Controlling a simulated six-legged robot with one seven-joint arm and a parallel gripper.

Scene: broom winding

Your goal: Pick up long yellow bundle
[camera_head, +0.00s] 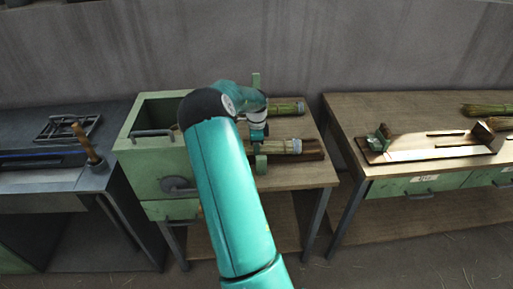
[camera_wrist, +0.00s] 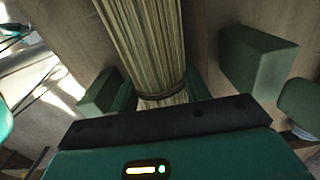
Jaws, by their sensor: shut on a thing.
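A long yellow straw bundle (camera_head: 280,147) lies across the middle wooden table in the head view, with a pale band near its right end. My gripper (camera_head: 258,132) is over its left part, and the arm hides the bundle's left end. In the wrist view the straw bundle (camera_wrist: 145,40) runs up from between the jaws, with a dark tie around it close to the gripper (camera_wrist: 160,92). The gripper is shut on the bundle. Whether the bundle is clear of the table cannot be told. A second, greener bundle (camera_head: 287,108) lies farther back on the same table.
A green open box (camera_head: 145,125) stands left of the bundles. A dark bench (camera_head: 40,180) with a wooden-handled tool (camera_head: 86,143) is at left. The right table (camera_head: 365,105) holds a wooden fixture (camera_head: 430,154) and more straw (camera_head: 485,109). A grey wall stands behind.

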